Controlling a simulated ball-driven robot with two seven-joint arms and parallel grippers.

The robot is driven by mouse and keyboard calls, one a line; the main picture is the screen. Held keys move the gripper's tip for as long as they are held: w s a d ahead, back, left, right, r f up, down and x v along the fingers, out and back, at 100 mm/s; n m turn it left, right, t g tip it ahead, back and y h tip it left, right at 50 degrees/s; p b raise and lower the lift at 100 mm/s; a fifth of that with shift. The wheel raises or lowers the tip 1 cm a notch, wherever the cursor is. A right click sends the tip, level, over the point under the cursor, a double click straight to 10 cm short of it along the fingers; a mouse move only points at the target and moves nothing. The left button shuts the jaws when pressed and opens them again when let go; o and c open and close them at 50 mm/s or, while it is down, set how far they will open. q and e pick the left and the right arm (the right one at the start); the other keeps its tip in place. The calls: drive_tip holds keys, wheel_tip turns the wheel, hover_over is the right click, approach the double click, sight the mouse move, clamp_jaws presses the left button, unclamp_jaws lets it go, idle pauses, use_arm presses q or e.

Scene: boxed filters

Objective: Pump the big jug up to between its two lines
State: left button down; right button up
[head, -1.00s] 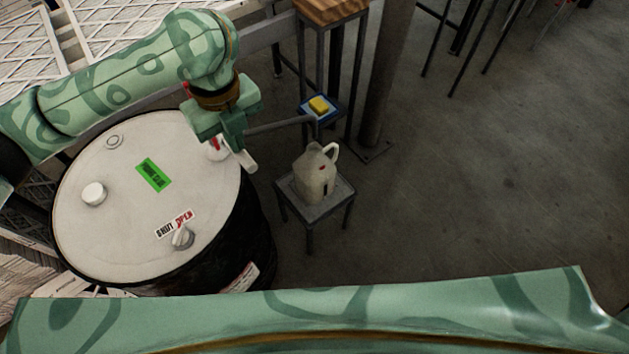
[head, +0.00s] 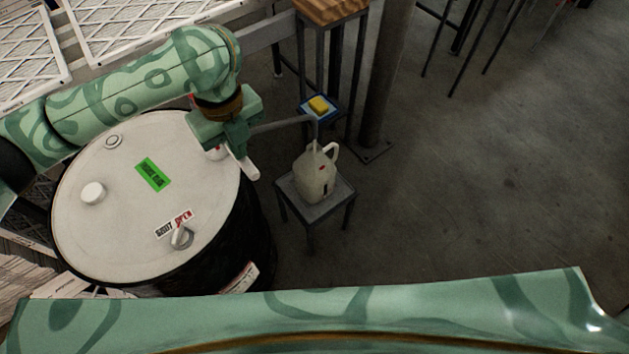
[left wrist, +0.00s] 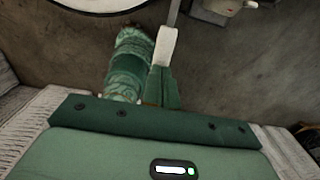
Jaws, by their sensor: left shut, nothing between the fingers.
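The big jug (head: 314,178), pale with a handle, stands upright on a small grey stool (head: 322,206). A red spot and a dark mark show on its side. Its two lines and the liquid level are too small to make out. A grey spout (head: 280,125) runs from the pump at the drum's far right edge to above the jug's mouth. My left gripper (head: 248,168) is shut and empty at the pump, hiding most of it. Its pale tip shows in the left wrist view (left wrist: 165,46), with the jug (left wrist: 222,5) cut off at the top. My right gripper is out of view.
The black drum has a pale lid (head: 125,215) with a white cap (head: 93,193), a green label (head: 153,174) and a SHUT/OPEN knob (head: 181,237). A yellow sponge (head: 318,104) lies on a blue tray behind the jug. The floor to the right is clear.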

use_arm(q)
drive_tip(key=shift+f, duration=1.1)
drive_tip(key=shift+f+b, duration=0.4)
drive_tip(key=shift+f, duration=0.65)
